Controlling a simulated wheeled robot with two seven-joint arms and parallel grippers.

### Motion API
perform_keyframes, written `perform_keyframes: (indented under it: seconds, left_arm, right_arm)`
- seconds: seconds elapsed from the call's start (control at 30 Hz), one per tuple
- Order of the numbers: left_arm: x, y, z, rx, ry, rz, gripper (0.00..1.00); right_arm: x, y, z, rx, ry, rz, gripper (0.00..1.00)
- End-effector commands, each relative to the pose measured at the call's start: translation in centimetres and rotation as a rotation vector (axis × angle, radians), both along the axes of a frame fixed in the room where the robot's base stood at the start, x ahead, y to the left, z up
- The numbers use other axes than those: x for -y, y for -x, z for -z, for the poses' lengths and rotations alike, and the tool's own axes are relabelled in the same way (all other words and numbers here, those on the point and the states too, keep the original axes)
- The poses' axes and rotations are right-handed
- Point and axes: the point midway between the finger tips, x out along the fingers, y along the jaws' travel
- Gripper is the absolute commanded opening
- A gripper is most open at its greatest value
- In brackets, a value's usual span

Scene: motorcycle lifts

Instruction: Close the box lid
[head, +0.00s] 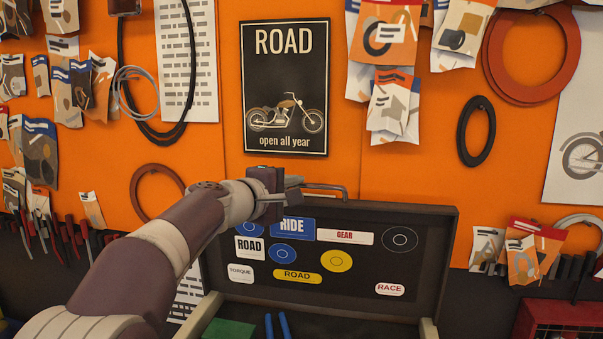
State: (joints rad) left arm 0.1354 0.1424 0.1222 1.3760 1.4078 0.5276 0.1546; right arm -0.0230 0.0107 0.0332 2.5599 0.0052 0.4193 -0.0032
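The box's dark lid (335,262) stands open and upright, its sticker-covered inner face toward me. Below it, the box (430,328) shows only in part at the bottom edge, with something green and blue-handled pieces inside. My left gripper (290,186) is at the lid's top edge, left of its middle. A thin bent bar (325,187), which looks like a handle, rises from that edge just right of the gripper. I cannot tell whether the gripper touches the lid or bar, nor how its fingers stand. My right gripper is not in view.
An orange wall behind the lid carries a ROAD poster (285,88), hanging packets (395,100), and rings and belts (530,58). Tools hang at far left. A red case (560,318) stands at the lower right.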

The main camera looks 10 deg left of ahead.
Motion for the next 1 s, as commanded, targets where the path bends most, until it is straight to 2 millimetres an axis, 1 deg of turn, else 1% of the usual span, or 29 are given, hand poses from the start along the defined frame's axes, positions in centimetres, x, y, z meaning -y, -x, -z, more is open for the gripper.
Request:
perform_keyframes:
  seconds: [0.03, 0.1, 0.2, 0.3, 0.53, 0.57, 0.6, 0.63, 0.83, 1.0]
  left_arm:
    - [0.5, -1.0, -0.4, -0.003, 0.000, 0.003, 0.23]
    - [0.9, -2.2, -0.1, -0.003, -0.001, 0.001, 0.23]
    - [1.4, -3.3, 0.2, -0.001, -0.001, 0.001, 0.23]
    - [1.6, -3.8, 0.5, -0.001, -0.001, 0.000, 0.23]
    - [1.6, -3.9, 0.7, 0.000, -0.001, 0.000, 0.23]
    - [1.6, -3.9, 0.7, 0.000, -0.001, 0.000, 0.17]
    - [1.6, -3.9, 0.7, 0.000, -0.001, 0.000, 0.04]
    - [1.6, -3.9, 0.7, 0.000, -0.001, 0.000, 0.00]
    - [1.6, -3.8, 0.8, 0.002, -0.001, 0.000, 0.00]
    - [1.6, -3.7, 1.4, 0.023, -0.001, 0.000, 0.00]
  right_arm:
    - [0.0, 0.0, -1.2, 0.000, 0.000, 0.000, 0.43]
    - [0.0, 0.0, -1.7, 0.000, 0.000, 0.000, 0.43]
    - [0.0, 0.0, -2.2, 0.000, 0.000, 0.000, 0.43]
    - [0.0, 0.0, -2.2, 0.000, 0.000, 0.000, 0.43]
    - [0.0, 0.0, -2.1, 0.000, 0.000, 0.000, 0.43]
    - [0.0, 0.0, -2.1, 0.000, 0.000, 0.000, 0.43]
    - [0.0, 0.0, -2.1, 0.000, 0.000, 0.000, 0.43]
    - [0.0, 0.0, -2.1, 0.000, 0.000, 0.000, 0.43]
    - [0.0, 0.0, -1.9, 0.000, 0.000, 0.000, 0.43]
    - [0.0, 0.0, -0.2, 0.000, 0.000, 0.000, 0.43]
